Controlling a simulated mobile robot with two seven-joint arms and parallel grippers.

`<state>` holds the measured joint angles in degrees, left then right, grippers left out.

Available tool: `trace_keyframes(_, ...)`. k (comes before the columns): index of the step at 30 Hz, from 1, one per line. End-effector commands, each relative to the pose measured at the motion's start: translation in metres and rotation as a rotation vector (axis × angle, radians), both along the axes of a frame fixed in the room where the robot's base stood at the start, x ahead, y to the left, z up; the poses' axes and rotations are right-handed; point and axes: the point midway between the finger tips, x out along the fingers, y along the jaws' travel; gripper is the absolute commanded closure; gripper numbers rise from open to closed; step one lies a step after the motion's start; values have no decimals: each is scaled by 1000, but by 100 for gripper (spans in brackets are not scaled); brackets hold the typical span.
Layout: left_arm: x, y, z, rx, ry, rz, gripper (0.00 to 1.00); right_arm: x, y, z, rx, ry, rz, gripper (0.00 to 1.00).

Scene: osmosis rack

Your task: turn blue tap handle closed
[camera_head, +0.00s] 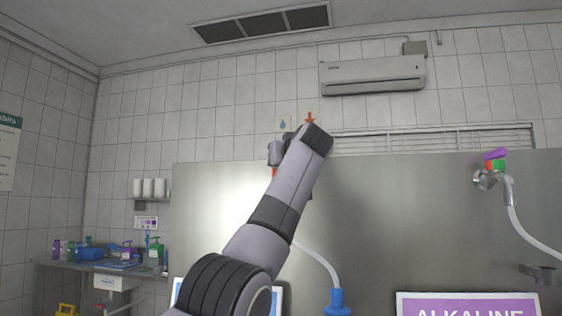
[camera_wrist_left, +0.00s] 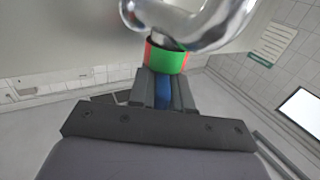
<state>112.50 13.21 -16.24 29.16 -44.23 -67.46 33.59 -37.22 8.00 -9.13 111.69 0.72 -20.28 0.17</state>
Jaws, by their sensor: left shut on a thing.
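My left arm reaches up across the middle of the head view, with my left gripper (camera_head: 276,153) at the steel panel and largely hidden behind the arm. In the left wrist view, my left gripper (camera_wrist_left: 166,90) is shut on the blue tap handle (camera_wrist_left: 163,92), which shows between the two dark fingers. A green and red collar (camera_wrist_left: 169,60) sits just beyond the fingertips, below the shiny metal tap body (camera_wrist_left: 190,22). In the head view my arm hides the blue handle. My right gripper is not in view.
A second tap with a purple handle (camera_head: 496,154) is on the right of the steel panel (camera_head: 400,220). A white hose (camera_head: 318,262) runs down to a blue fitting (camera_head: 337,302). A purple ALKALINE sign (camera_head: 468,304) stands low right. A cluttered side bench (camera_head: 70,264) is far left.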

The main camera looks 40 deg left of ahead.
Motion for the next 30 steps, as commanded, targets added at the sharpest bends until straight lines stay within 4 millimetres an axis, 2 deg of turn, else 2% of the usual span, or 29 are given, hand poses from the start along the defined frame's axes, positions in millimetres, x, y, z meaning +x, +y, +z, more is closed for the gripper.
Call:
trace_keyframes(6,0,0,1,0,-1,-1,100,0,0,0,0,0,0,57)
trace_keyframes(7,0,0,1,0,-1,-1,72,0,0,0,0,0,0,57)
trace_keyframes(8,0,0,1,0,-1,-1,62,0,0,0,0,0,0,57)
trace_keyframes(20,-3,-6,-2,0,-2,-2,61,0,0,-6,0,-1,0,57)
trace_keyframes(30,-29,-49,-2,2,-3,-3,61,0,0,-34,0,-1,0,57)
